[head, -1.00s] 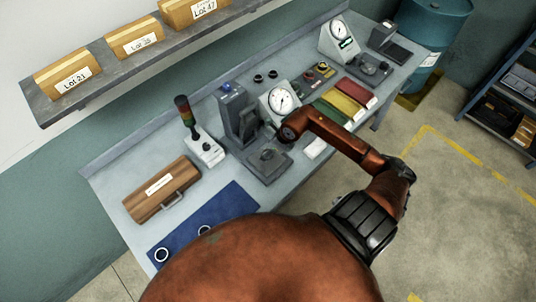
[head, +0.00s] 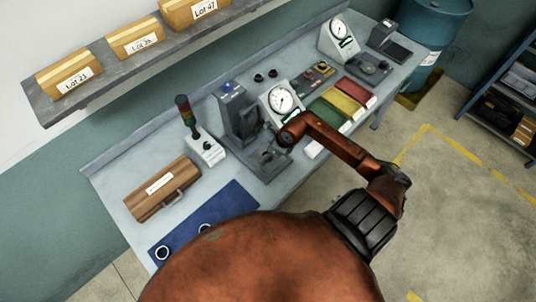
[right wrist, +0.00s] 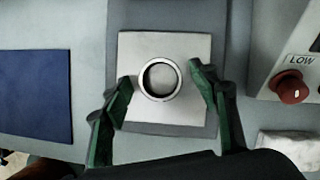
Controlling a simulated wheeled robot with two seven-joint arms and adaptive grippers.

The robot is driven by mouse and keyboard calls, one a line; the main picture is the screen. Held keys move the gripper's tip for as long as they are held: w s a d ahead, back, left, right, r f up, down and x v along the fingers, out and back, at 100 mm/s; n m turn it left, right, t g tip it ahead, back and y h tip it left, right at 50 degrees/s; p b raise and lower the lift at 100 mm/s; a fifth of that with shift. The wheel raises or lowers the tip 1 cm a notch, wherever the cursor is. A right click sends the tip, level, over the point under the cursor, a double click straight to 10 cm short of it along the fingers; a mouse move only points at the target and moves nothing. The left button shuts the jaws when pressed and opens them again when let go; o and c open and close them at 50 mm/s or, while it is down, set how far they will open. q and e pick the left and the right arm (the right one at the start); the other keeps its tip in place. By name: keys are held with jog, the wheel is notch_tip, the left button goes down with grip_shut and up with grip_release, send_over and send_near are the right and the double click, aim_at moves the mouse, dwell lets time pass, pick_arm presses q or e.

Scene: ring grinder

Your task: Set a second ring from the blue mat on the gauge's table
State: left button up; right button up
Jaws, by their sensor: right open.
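In the right wrist view, a metal ring (right wrist: 160,99) lies flat on a light square plate (right wrist: 140,45) on a grey base. My right gripper (right wrist: 161,76) is open, its green fingers on either side of the ring with a visible gap at each side. In the head view, the blue mat (head: 232,204) bears two visible rings, one near its left corner (head: 162,254) and one (head: 204,227) partly hidden by my arm. A dial gauge (head: 281,100) stands beside a grey column machine (head: 238,118). My left gripper is out of view.
A wooden case (head: 160,190) and a signal-light box (head: 206,152) stand left of the machine. Red, yellow and green trays (head: 354,92) lie to the right, with another dial gauge (head: 338,29) behind. A red knob (right wrist: 290,87) is close right of the gripper.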

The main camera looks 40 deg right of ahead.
jog(key=shift+r, duration=0.2)
jog(key=b+v, duration=0.2)
jog(key=v, duration=0.9)
jog(key=shift+s+r, duration=0.25)
jog(key=shift+r, duration=0.1)
jog(key=shift+d, duration=0.1)
